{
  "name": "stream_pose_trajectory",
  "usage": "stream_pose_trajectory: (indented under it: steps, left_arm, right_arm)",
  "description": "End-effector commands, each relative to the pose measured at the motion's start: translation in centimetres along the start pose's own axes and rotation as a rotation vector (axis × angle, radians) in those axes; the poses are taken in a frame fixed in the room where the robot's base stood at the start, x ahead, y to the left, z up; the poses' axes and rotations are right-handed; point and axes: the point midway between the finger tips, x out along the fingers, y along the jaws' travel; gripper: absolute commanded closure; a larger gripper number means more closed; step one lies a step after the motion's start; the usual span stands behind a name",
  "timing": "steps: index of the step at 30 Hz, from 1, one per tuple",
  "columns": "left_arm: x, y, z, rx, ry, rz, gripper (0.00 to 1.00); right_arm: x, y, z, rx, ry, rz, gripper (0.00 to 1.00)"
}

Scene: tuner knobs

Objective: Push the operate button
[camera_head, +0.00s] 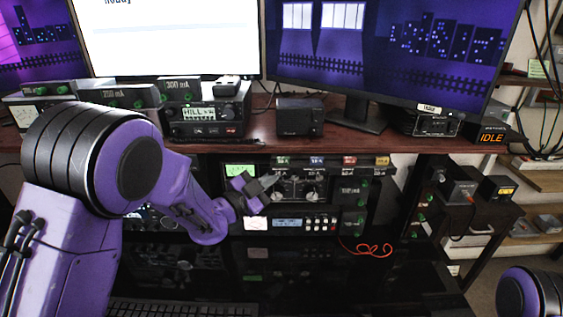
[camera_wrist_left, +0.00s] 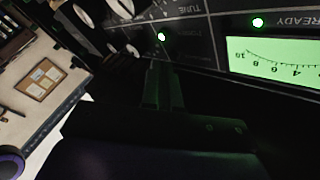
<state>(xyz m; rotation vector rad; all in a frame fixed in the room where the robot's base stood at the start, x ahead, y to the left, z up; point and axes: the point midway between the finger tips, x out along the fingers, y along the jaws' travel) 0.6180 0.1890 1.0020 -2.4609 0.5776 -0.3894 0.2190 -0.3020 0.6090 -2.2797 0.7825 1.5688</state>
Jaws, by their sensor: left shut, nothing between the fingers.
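The black tuner panel (camera_head: 300,187) sits under the desk shelf, with a green-lit meter (camera_head: 239,170) on its left and knobs (camera_head: 311,188) to the right. My left gripper (camera_head: 268,185) is shut and empty in front of the panel, between the meter and the knobs. In the left wrist view the panel appears upside down. The gripper's fingers (camera_wrist_left: 163,88) are close below a green light (camera_wrist_left: 161,37), with the green meter (camera_wrist_left: 275,57) to the right. Labels reading TUNE and READY show. I cannot make out the operate button. My right gripper is out of view.
A display reading IDLE (camera_head: 492,136) stands on the desk at right. A lower unit with small buttons (camera_head: 305,223) sits beneath the tuner. A red cable (camera_head: 370,249) lies on the dark lower surface. Monitors (camera_head: 395,45) stand above. Part of my right arm shows at bottom right.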

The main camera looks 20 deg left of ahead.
Motion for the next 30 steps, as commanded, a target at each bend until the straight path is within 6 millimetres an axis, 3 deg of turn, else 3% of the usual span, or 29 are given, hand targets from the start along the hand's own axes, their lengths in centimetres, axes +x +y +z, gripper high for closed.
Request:
stream_pose_trajectory:
  steps: [11,30]
  left_arm:
    - [-0.5,0.4,-0.4,0.0,0.0,0.0,1.0]
    - [-4.7,3.4,-3.4,0.0,-0.001,0.001,1.0]
  right_arm:
    - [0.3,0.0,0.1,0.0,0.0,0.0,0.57]
    - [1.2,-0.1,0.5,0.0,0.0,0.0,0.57]
